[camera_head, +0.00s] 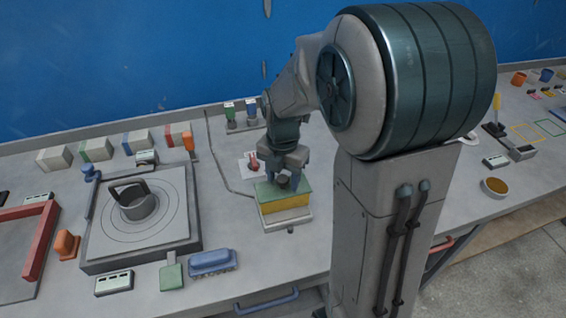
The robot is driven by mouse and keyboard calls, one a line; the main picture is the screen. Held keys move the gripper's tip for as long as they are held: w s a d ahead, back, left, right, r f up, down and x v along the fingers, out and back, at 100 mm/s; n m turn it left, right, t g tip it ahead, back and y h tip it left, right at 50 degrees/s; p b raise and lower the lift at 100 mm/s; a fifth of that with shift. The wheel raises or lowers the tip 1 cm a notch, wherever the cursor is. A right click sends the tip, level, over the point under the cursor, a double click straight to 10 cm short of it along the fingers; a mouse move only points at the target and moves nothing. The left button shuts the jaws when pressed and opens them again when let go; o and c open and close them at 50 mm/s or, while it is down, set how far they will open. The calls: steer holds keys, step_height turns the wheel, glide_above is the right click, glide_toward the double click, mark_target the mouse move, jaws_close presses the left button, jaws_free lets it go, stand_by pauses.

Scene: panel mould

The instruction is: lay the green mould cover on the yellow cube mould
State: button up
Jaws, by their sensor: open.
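The yellow cube mould (285,208) stands on a small grey base on the bench, near the middle of the view. The green mould cover (268,190) lies flat on top of the mould, and the two look lined up from here. A dark round knob shows on the cover. My gripper (284,178) is open, pointing down right above the cover, with its fingers around or beside the knob. I cannot tell whether the fingers touch the knob.
A blue brush (212,262) and a small green square piece (172,276) lie near the front edge. An orange-filled bowl (495,187) is at the right. The bench between mould and plate table is mostly clear.

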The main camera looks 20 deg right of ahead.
mark_target(283, 178)
steer(key=shift+r+p, duration=0.35)
steer(key=shift+r, duration=0.25)
step_height(283, 178, up, 11)
steer(key=s+f+m+t, duration=0.3)
steer(key=s+m, duration=1.1)
steer(key=m, duration=1.3)
steer(key=shift+s+f, duration=0.15)
steer(key=shift+f, duration=0.05)
